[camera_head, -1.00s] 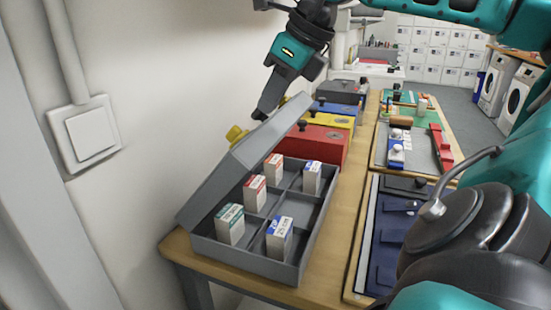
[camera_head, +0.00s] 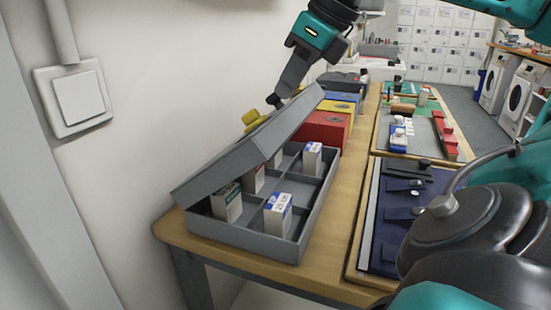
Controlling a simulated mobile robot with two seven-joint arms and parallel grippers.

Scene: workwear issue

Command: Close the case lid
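The grey case (camera_head: 254,239) sits on the near end of the wooden bench, with its divided compartments partly visible. Its grey lid (camera_head: 240,150) is hinged on the wall side and stands tilted over the case, partly lowered. My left gripper is not in view.
Red (camera_head: 322,129), yellow and blue boxes stand in a row behind the case. A dark blue board (camera_head: 398,217) lies right of the case. The wall with a light switch (camera_head: 77,98) is at left.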

